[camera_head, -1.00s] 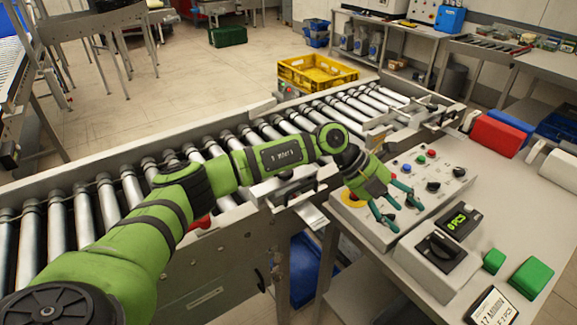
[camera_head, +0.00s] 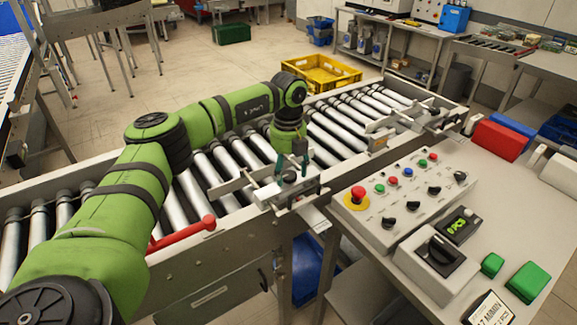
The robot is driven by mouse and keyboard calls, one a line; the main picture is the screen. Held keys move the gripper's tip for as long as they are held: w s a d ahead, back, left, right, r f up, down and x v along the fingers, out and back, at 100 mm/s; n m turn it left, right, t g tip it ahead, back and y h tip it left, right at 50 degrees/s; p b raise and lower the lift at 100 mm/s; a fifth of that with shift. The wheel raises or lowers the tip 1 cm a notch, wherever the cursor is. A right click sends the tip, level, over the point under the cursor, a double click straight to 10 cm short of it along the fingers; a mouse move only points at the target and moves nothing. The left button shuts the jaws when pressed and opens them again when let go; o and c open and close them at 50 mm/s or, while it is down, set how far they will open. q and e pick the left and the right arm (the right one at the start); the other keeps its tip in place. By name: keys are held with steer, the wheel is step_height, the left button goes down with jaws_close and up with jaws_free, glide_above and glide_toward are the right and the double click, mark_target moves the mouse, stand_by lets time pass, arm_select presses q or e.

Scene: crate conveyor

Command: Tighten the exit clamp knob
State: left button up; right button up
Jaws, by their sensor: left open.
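My left gripper (camera_head: 291,172) points down over the near rail of the roller conveyor (camera_head: 235,235). Its teal fingers are open, one on each side of a dark knob (camera_head: 289,177) on a metal clamp (camera_head: 283,192). I cannot tell whether the fingers touch the knob. Another metal fixture (camera_head: 432,113) sits at the conveyor's far right end. No label shows which is the exit clamp. My right gripper is not in view.
A red lever (camera_head: 185,234) sticks out at the conveyor's near side. A control panel (camera_head: 400,215) with buttons, black knobs and a red emergency stop (camera_head: 357,195) stands right of the clamp. A yellow crate (camera_head: 320,72) is behind the conveyor, whose rollers are empty.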

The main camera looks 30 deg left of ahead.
arm_select(q)
steer(key=shift+d+f, duration=0.1)
steer(key=shift+f, duration=0.15)
steer(key=shift+c, duration=0.4)
steer(key=c, duration=1.1)
steer(key=shift+o, duration=0.2)
steer(key=shift+m, duration=0.3)
steer(key=m, duration=0.3)
steer(key=shift+f+m+b, duration=0.15)
steer(key=shift+m+b, duration=0.25)
steer(key=m, duration=0.4)
steer(key=shift+m+b, duration=0.3)
steer(key=shift+b, duration=0.05)
steer(key=m, duration=0.4)
steer(key=shift+m+b, duration=0.4)
steer(key=shift+m, duration=2.1)
